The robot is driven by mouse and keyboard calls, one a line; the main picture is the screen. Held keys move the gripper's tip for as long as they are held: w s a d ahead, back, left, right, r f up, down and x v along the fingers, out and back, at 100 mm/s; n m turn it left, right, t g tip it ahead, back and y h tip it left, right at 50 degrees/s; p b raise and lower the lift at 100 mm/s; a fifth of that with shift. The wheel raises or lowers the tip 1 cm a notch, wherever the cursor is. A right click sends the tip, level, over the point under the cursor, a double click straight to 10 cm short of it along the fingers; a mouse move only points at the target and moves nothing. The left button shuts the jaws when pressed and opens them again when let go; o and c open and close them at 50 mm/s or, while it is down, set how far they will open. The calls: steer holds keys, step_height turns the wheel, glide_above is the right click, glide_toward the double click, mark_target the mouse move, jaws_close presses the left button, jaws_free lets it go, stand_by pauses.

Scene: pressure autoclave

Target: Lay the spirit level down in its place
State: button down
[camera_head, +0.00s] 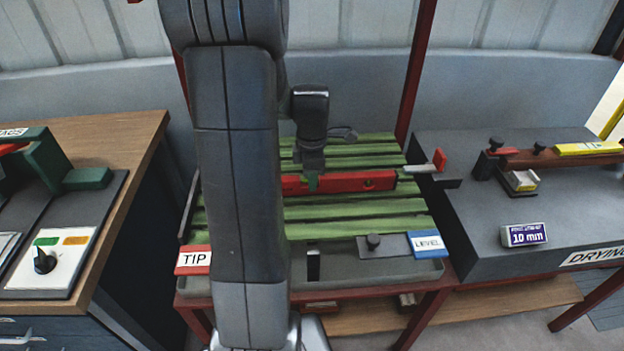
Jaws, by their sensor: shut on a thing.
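The red spirit level (352,181) lies crosswise, roughly level, over the green slatted bench (350,208). My gripper (313,182) points down and is shut on it left of the middle of its visible part. Whether the level touches the slats or hangs just above them, I cannot tell. Its left end is partly hidden by my arm. A blue plate marked LEVEL (427,244) sits at the bench's front right corner. Beside it is a grey plate with a dark knob (374,242).
A red TIP plate (194,260) marks the front left corner. A red-tipped bar (438,160) juts in at the right edge near the grey DRYING table (470,240). A wooden cabinet (120,135) stands left. The slats before and behind the level look bare.

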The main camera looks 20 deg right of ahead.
steer(key=shift+f, duration=0.2)
steer(key=shift+f, duration=0.15)
steer(key=c, duration=1.3)
jaws_free()
step_height(320, 180, up, 12)
steer(key=shift+r+p, duration=0.15)
steer(key=shift+p, duration=0.35)
step_height(320, 180, down, 13)
steer(key=shift+f+b, duration=0.1)
steer(key=shift+b, duration=0.65)
step_height(320, 180, up, 3)
steer(key=shift+r+p, duration=0.1)
steer(key=shift+p, duration=0.25)
steer(key=shift+r, duration=0.6)
